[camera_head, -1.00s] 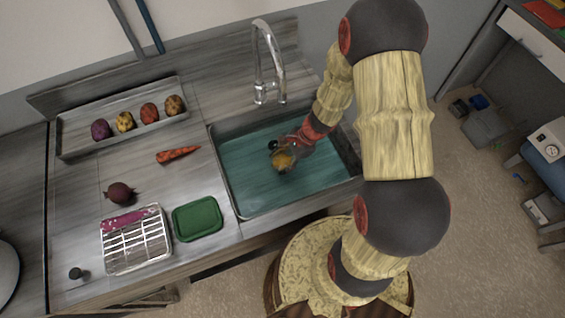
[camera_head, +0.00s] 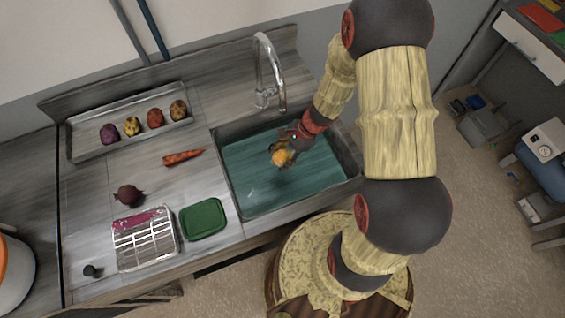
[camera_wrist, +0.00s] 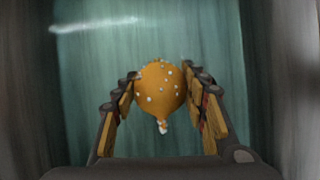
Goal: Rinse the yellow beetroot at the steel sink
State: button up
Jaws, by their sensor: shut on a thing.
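The yellow beetroot (camera_head: 279,157) is orange-yellow and round, held between the fingers of my gripper (camera_head: 284,150). In the wrist view the beetroot (camera_wrist: 160,88) has pale droplet-like spots on its skin and a small pale tip pointing toward the palm. The gripper fingers (camera_wrist: 160,100) are closed on both its sides. The gripper with the beetroot is over or in the steel sink (camera_head: 232,200), whose basin looks blue-green inside; I cannot tell its exact height. The curved faucet (camera_head: 262,65) stands at the sink's back edge, behind and left of the gripper.
A steel tray (camera_head: 80,152) with several vegetables lies at the back left. A carrot (camera_head: 183,157), a dark red beetroot (camera_head: 128,195), a wire rack (camera_head: 147,245) with a pink item, and a green board (camera_head: 203,219) lie left of the sink. A small dark object (camera_head: 91,270) stands near the front edge.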

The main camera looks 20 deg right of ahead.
notch_tip(320, 180, up, 13)
jog(key=p, duration=1)
dwell(0.3)
dwell(2.0)
notch_tip(320, 180, up, 4)
jog(key=p, duration=0.4)
send_over(281, 154)
dwell(0.8)
